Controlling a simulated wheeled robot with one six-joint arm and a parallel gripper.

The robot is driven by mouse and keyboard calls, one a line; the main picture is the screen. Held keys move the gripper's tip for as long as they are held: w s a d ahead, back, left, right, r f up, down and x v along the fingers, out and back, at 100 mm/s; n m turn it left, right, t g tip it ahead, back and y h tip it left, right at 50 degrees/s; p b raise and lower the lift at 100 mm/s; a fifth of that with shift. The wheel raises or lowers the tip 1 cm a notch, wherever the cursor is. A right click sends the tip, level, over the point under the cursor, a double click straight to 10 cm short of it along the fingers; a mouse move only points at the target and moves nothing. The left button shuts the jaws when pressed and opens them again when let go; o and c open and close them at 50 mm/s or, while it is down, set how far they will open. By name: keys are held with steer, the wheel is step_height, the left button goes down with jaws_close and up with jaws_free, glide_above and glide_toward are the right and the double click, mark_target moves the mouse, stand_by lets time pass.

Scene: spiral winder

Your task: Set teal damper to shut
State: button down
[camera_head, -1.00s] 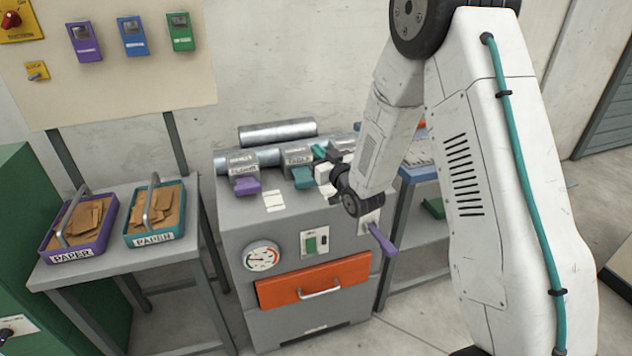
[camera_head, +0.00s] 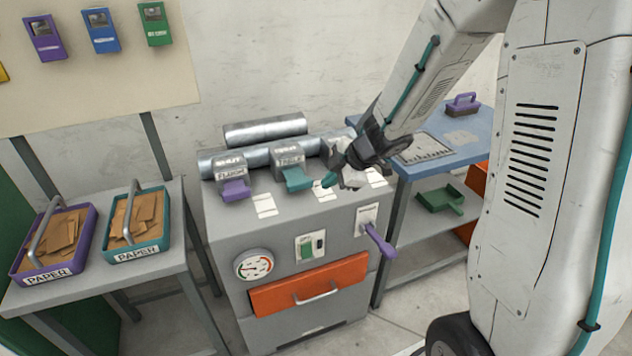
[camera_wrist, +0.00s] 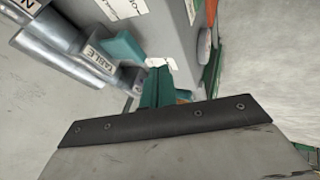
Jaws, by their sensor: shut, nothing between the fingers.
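The teal damper handle (camera_head: 298,180) sticks out forward from a grey labelled block (camera_head: 287,158) on the duct at the top of the grey machine. Its slider end points toward the machine's front. In the wrist view the teal handle (camera_wrist: 124,48) shows beside a label reading TABLE. My gripper (camera_head: 328,180) is just to the right of the handle, with teal fingers shut and empty. The fingers (camera_wrist: 157,88) also show in the wrist view, pointing toward the machine. I cannot tell whether they touch the handle.
A similar purple handle (camera_head: 236,190) sits to the left on the same duct. A purple lever (camera_head: 380,240) juts from the machine's front, above an orange drawer (camera_head: 310,284). A blue-topped table (camera_head: 470,130) stands right; paper trays (camera_head: 165,240) stand on a table left.

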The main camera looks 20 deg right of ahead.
mark_target(301, 182)
steer(key=x, duration=0.8)
steer(key=shift+a+f, duration=0.1)
steer(key=shift+f, duration=0.15)
steer(key=w, duration=0.3)
steer(key=shift+w+a+f, duration=0.1)
steer(key=shift+w+f, duration=0.05)
steer(key=shift+w, duration=0.55)
steer(key=w, duration=0.3)
steer(key=shift+w, duration=0.15)
